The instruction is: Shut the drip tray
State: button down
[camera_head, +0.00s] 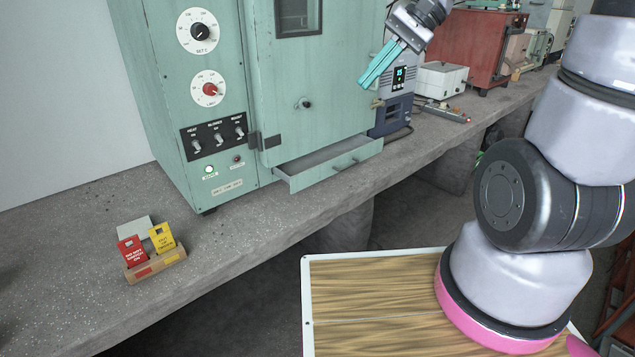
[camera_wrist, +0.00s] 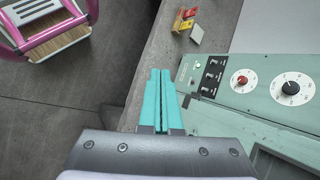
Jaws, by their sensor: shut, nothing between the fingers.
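The drip tray (camera_head: 335,168) is a shallow green drawer at the foot of the green oven-like cabinet (camera_head: 240,90). It stands partly pulled out, with its front panel and small dark handle forward of the cabinet and its grey inside showing. My gripper (camera_head: 366,84) has teal fingers, shut and empty, and is up near the right side of the cabinet door, above and to the right of the tray. In the wrist view my gripper (camera_wrist: 160,72) points along the bench edge beside the cabinet. The tray is not clearly visible there.
A wooden holder (camera_head: 155,265) with red and yellow tags stands on the concrete bench (camera_head: 240,250), left of the cabinet. A dark blue device (camera_head: 393,112) and a white box (camera_head: 441,80) stand to the right. The bench before the tray is clear.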

jog(key=w+a+f+m+t+y, duration=0.25)
jog(key=w+f+m+y, duration=0.25)
jog(key=w+f, duration=0.4)
jog(key=w+a+f+m+t+y, duration=0.1)
jog(key=w+a+f+m+y, duration=0.4)
jog(key=w+f, duration=0.45)
jog(key=m+t+h, duration=0.7)
jog(key=m+t, duration=0.4)
jog(key=m, duration=0.2)
send_near(311, 178)
jog(key=x, duration=0.7)
